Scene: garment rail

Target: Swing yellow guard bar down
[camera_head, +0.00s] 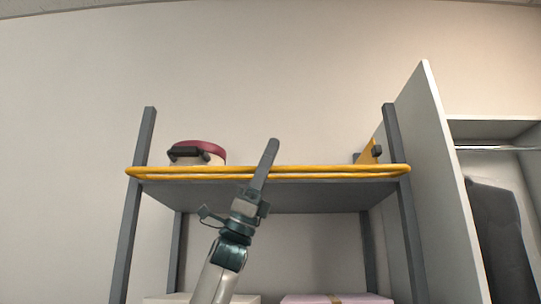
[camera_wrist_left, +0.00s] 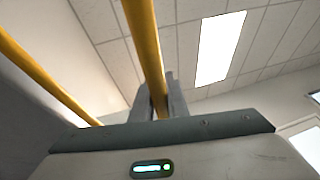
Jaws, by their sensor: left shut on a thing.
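The yellow guard bar (camera_head: 330,169) runs across the front of the upper shelf, between the two dark front posts. In the left wrist view, one yellow rail (camera_wrist_left: 146,50) passes between my fingers and another (camera_wrist_left: 45,75) runs to the left. My left gripper (camera_head: 267,165) reaches up from below to the middle of the bar and is shut on it. Its fingers also show in the left wrist view (camera_wrist_left: 160,98). My right gripper is not in view.
A container with a red lid (camera_head: 205,146) sits on the shelf (camera_head: 215,196) at the left. Boxes (camera_head: 335,298) stand on a lower level. A white panel (camera_head: 437,170) and a wardrobe with a dark garment (camera_head: 495,235) are at the right.

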